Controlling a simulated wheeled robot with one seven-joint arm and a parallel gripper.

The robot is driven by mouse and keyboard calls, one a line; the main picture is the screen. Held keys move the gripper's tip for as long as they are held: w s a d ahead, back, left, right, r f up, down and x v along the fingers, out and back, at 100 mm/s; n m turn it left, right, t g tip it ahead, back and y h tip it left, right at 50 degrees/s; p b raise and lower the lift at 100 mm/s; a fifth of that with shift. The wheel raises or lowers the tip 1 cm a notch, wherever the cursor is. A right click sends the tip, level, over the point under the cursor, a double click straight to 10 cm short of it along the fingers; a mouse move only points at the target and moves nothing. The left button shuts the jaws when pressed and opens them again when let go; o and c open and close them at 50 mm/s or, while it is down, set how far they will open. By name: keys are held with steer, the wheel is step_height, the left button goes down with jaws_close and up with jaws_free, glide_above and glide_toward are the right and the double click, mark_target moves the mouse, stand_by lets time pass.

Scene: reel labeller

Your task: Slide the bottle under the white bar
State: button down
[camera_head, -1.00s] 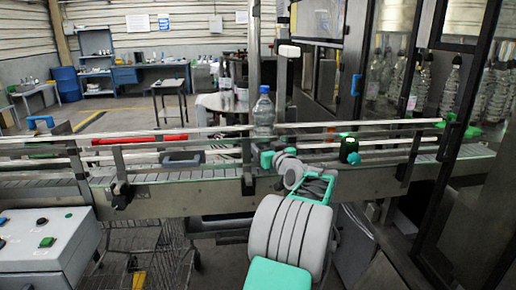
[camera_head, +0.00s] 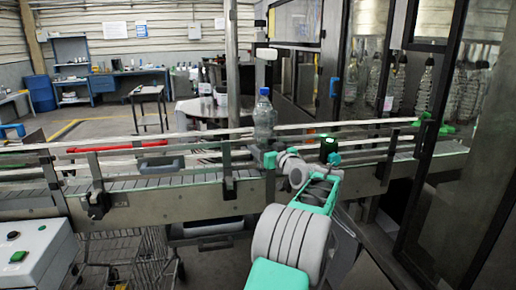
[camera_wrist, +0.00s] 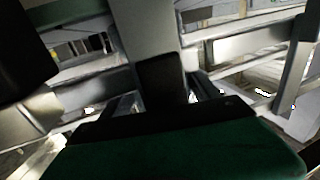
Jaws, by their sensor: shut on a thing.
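The clear bottle (camera_head: 264,120) with a blue cap stands upright at the conveyor rails, in the middle of the head view. The white bar (camera_head: 266,53) is a short, level block above it. The cap is almost straight below the bar in the picture, with a gap between. How they line up in depth I cannot tell. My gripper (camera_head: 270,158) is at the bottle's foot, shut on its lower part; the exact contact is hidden. In the wrist view, dark gripper parts (camera_wrist: 160,80) fill the middle, and I cannot make out the bottle.
Metal guide rails (camera_head: 110,147) run along the conveyor on both sides of the bottle. A black box with a green light (camera_head: 328,149) stands to the right, near my wrist. A control box (camera_head: 35,250) is at lower left.

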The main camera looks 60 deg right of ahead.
steer(key=shift+s+d, duration=0.3)
steer(key=shift+s, duration=0.05)
steer(key=shift+b, duration=0.45)
steer(key=shift+c, duration=0.3)
jaws_free()
steer(key=b+v, duration=0.2)
steer(key=v, duration=0.5)
steer(key=shift+f, duration=0.1)
steer(key=shift+s+a, duration=0.25)
steer(key=shift+s, duration=0.1)
